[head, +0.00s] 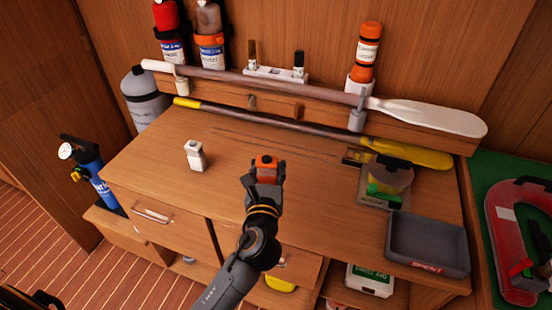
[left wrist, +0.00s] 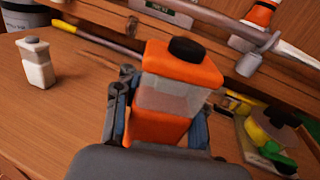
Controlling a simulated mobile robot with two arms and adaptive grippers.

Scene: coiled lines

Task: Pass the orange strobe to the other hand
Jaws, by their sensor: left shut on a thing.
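The orange strobe (head: 266,161) is a small box with a clear band and a black cap. My left gripper (head: 265,178) is shut on it, above the wooden counter near the middle of the head view. In the left wrist view the strobe (left wrist: 183,64) stands slightly tilted between the two fingers of the left gripper (left wrist: 158,130), cap end up. Its lower part is partly hidden by the gripper. My right gripper is not in view.
A white bottle-like object (head: 195,156) stands left on the counter (head: 160,185). Paddles (head: 430,116) and racked bottles line the back. The counter's middle is mostly clear.

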